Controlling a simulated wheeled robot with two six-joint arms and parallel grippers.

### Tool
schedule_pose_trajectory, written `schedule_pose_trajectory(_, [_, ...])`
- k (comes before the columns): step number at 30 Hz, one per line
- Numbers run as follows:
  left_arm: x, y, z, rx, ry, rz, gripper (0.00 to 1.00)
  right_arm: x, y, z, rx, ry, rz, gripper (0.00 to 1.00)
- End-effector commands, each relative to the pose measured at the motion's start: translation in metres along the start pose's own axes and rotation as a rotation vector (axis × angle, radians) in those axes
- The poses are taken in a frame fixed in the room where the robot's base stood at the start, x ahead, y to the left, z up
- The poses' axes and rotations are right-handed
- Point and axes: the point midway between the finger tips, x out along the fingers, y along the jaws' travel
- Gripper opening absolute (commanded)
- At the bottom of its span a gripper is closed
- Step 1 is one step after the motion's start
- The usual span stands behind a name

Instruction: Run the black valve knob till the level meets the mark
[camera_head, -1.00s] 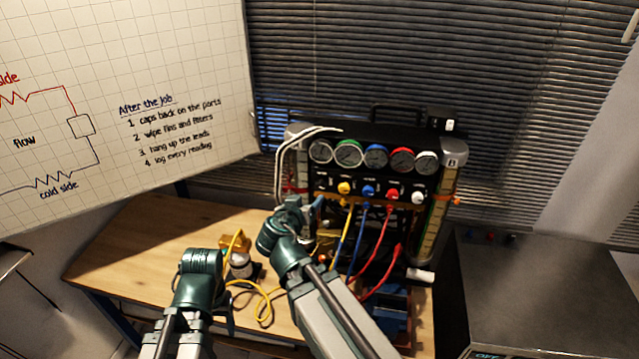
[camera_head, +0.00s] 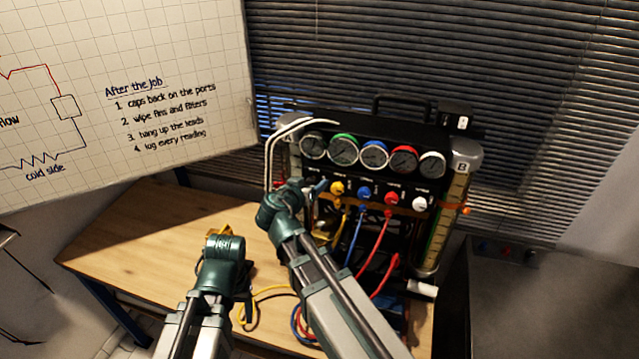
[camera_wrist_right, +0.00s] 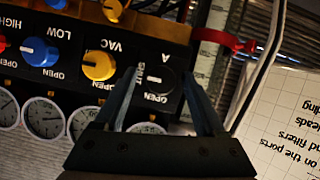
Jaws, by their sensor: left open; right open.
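The black valve knob (camera_wrist_right: 158,82), labelled A, is on the dark panel in the right wrist view, with OPEN printed beside it. My right gripper (camera_wrist_right: 160,76) is open, its fingers on either side of the knob; contact is unclear. In the head view my right gripper (camera_head: 318,188) is at the panel's left end, hiding the knob. The left sight tube (camera_wrist_right: 208,55) carries a red clip mark (camera_wrist_right: 228,42); I cannot read its level. My left gripper (camera_head: 243,308) is low over the table, away from the rig, its fingers mostly hidden.
Yellow (camera_head: 337,188), blue (camera_head: 364,192), red (camera_head: 389,198) and white (camera_head: 419,203) knobs sit under a row of gauges (camera_head: 374,154). A second tube, B (camera_head: 440,228), is at right. Hoses hang in front. The table's left part (camera_head: 150,235) is clear.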

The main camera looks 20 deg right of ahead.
Motion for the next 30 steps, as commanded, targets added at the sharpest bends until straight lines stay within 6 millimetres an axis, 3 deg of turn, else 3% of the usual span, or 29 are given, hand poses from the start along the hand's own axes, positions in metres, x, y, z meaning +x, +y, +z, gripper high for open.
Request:
schedule_pose_trajectory(6, [-0.0003, -0.0002, 0.0003, 0.0, 0.0, 0.0, 0.65, -0.0003, -0.0001, -0.0003, 0.0, 0.0, 0.0, 0.72])
schedule_pose_trajectory(18, [-0.0003, -0.0001, 0.0002, 0.0, 0.0, 0.0, 0.65, -0.0003, 0.0, -0.0002, 0.0, 0.0, 0.0, 0.0])
schedule_pose_trajectory(30, [0.002, 0.0001, 0.0001, 0.0, 0.0, 0.0, 0.65, 0.0003, -0.0016, 0.0004, -0.055, 0.002, 0.022, 0.0])
